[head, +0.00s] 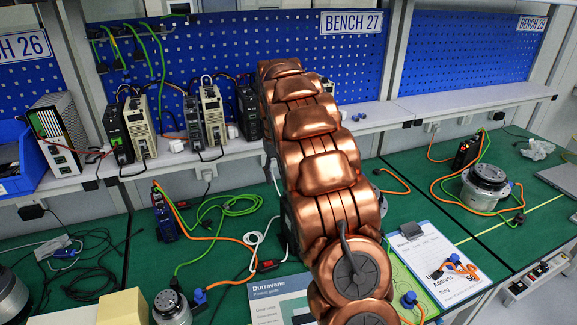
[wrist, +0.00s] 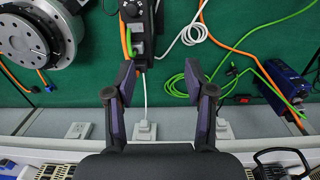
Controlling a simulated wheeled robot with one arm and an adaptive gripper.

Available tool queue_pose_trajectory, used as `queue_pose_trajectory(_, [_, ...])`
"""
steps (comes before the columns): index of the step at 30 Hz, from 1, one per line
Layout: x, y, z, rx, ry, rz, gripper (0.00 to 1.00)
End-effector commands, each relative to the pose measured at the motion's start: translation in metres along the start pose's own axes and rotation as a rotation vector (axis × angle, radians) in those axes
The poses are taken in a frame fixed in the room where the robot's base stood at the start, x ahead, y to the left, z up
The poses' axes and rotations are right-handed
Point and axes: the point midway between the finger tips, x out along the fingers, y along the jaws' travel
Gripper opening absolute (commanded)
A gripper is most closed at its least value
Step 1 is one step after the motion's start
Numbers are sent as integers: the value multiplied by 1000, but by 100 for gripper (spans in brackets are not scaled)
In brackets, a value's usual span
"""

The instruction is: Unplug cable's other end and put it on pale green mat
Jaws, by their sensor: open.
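In the wrist view my gripper (wrist: 161,74) is open and empty. Its fingertips are either side of the lower end of a dark drive box (wrist: 140,28), apart from it as far as I can tell. An orange cable (wrist: 123,12) and a green cable (wrist: 129,42) run along that box's left side. In the head view my copper arm hides the gripper and this box. The pale green mat (head: 400,270) shows partly, right of my arm and beside a clipboard. A blue connector (head: 408,299) on an orange cable lies at the mat. Which cable the task means is unclear.
A round actuator (wrist: 38,32) is left of the drive box in the wrist view. A blue drive (wrist: 287,88) and loose green cable (wrist: 198,82) are right. Wall sockets (wrist: 145,131) hold plugs. A clipboard (head: 432,252) and product guide (head: 283,304) lie near the bench front.

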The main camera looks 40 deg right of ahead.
Motion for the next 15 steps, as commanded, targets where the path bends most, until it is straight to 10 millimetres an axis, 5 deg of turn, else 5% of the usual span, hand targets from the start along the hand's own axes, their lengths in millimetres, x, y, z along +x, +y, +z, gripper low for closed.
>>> queue_pose_trajectory(7, [20,33,-44,3,16,-20,54])
queue_pose_trajectory(15, [30,47,-61,4,29,-32,54])
